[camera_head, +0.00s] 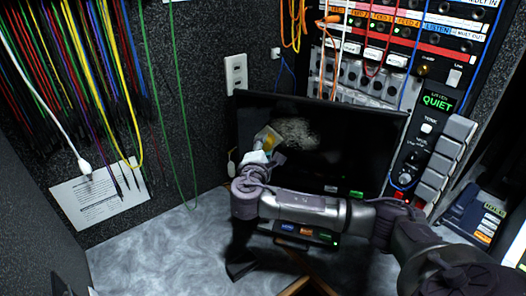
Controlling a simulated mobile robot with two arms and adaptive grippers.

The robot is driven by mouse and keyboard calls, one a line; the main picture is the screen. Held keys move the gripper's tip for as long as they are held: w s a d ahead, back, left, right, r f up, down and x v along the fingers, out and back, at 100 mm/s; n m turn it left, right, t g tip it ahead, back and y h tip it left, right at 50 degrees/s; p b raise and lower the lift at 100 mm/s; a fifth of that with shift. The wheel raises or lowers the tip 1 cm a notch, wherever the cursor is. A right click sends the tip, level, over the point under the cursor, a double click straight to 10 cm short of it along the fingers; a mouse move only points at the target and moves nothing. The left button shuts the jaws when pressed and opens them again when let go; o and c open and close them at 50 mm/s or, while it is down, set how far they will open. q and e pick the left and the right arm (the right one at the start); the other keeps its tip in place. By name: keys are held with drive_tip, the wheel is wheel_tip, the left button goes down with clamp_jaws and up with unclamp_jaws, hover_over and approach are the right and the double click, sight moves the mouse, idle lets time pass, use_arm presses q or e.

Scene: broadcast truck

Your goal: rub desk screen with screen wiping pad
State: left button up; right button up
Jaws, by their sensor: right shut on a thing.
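The desk screen (350,135) is a black panel standing at the back of the desk, with a pale grey smudge (297,132) on its upper left part. My right arm reaches in from the lower right, across the front of the screen. My right gripper (259,157) is at the screen's left side and is shut on a small yellowish and pale pad (268,138). The pad is just left of the smudge, in front of the screen; I cannot tell whether it touches the glass. My left gripper is not in view.
The grey marbled desk (150,250) is clear at the left front. Coloured cables (90,70) hang on the left wall above a paper sheet (100,203). A patch panel (380,40) with plugged cables is behind the screen. A desk phone (475,218) stands at right.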

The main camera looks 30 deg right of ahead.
idle(0.4)
drive_tip(key=shift+x, duration=1)
